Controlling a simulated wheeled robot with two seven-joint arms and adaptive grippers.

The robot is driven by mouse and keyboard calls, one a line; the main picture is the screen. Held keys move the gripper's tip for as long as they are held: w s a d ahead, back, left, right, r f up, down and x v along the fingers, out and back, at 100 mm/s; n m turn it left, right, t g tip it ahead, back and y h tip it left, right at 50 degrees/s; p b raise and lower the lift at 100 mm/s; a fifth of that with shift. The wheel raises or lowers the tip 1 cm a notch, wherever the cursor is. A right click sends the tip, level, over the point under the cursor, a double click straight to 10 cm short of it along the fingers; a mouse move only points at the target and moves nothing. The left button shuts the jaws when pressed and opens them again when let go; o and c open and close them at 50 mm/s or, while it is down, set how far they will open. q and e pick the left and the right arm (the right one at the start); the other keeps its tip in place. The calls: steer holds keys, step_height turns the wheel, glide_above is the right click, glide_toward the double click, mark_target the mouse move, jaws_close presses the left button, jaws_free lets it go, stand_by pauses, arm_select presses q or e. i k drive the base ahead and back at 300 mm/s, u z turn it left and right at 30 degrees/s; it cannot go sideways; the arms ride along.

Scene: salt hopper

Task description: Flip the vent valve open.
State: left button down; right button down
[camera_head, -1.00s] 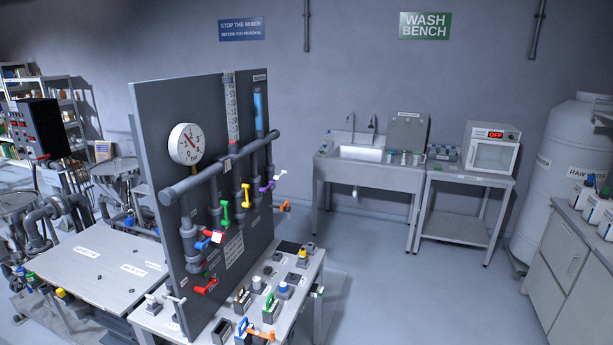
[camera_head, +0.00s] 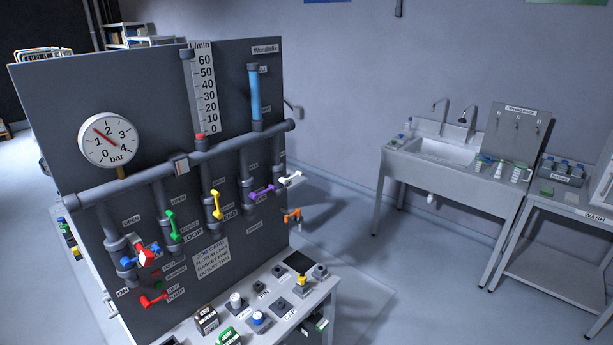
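A dark upright panel (camera_head: 225,165) carries a grey manifold pipe with several coloured valve handles. From left to right they are a blue and red one (camera_head: 143,256), a green one (camera_head: 172,224), a yellow one (camera_head: 217,205), a purple one (camera_head: 262,191) and a white one (camera_head: 291,179). An orange handle (camera_head: 292,216) is at the panel's right edge and a red lever (camera_head: 153,300) is low on the left. The small labels are too blurred to tell which is the vent valve. Neither of my grippers is in view.
A round gauge (camera_head: 107,140) and a flow tube scale (camera_head: 207,90) are on the panel. A bench (camera_head: 322,290) with several switches and buttons stands in front of it. A sink (camera_head: 445,150) is at the right. The floor between is clear.

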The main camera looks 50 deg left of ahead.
mark_target(282, 180)
steer(key=u, duration=0.6)
steer(key=i, duration=1)
steer(key=u, duration=1.65)
steer(key=i, duration=0.55)
steer(key=u, duration=0.45)
